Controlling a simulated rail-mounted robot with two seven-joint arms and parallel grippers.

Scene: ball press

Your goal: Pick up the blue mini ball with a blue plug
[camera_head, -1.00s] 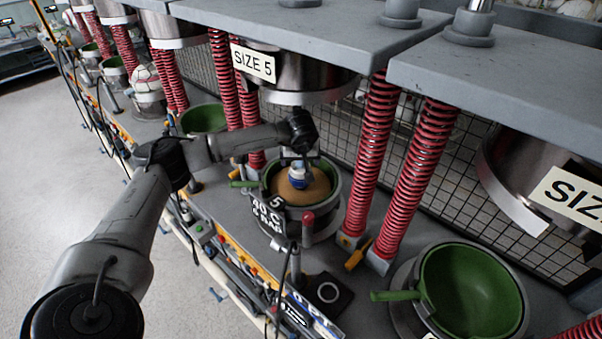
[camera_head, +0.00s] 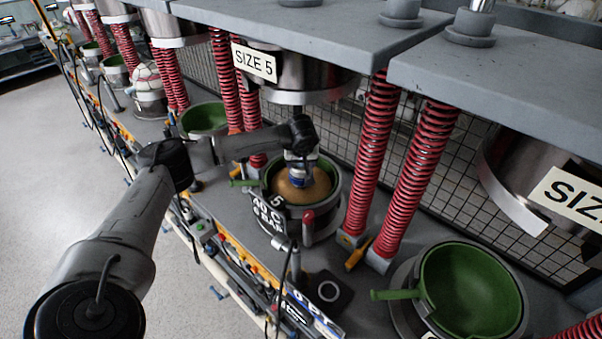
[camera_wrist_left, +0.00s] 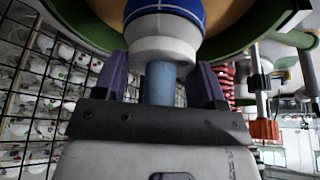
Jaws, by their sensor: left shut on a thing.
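The plug points towards my palm, between the fingers. My left gripper (camera_head: 299,167) is over the mini ball. In the left wrist view its dark purple fingers (camera_wrist_left: 160,68) are shut on the mini ball at its white part. My right gripper does not show.
The brown ball (camera_head: 313,190) fills the bowl below. The size 5 upper press part (camera_head: 300,76) hangs close above, with red springs (camera_head: 370,150) beside it. An empty green bowl (camera_head: 470,285) stands at the right. A mesh fence (camera_head: 480,195) runs behind.

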